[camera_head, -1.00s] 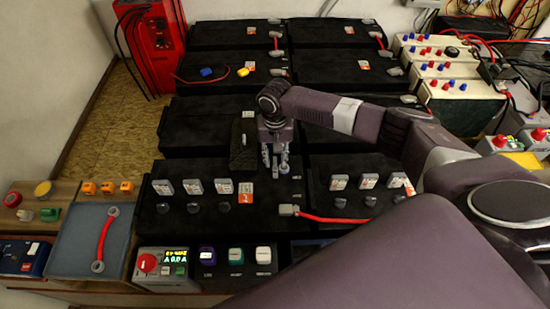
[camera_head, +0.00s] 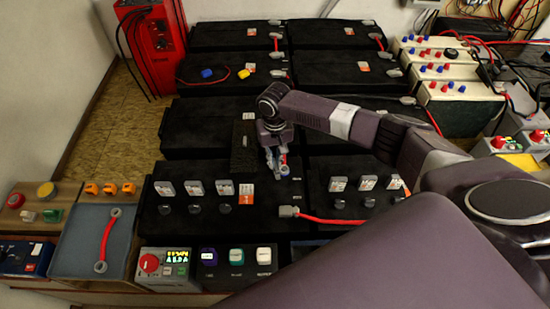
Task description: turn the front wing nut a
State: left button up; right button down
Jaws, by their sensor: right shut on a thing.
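My right gripper (camera_head: 277,166) points down at the back edge of the front middle battery block (camera_head: 218,232), near its right end. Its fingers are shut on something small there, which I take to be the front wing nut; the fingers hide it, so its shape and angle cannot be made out. My left gripper is not in view.
Upright tags and black knobs (camera_head: 193,209) line the front blocks. A blue-grey tray (camera_head: 77,239) with a red link (camera_head: 106,238) stands left. My right arm covers the right side.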

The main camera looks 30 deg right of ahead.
jog(key=n+p, duration=0.1)
jog(key=n, duration=0.2)
jog(key=shift+a+r+n+p, duration=0.1)
jog(key=shift+a+n+p, duration=0.05)
jog(key=shift+n+p, duration=0.2)
jog(key=n+p, duration=0.1)
jog(key=n, duration=0.2)
jog(key=shift+a+n, duration=0.1)
jog(key=shift+n, duration=0.15)
jog(key=n, duration=0.4)
jog(key=shift+s+a+n+p, duration=0.1)
jog(key=shift+n+p, duration=0.2)
jog(key=shift+p, duration=0.05)
jog(key=shift+n, duration=1.8)
jog(key=c, duration=2)
grip_release()
jog(key=shift+s, duration=0.1)
jog(key=shift+c, duration=0.2)
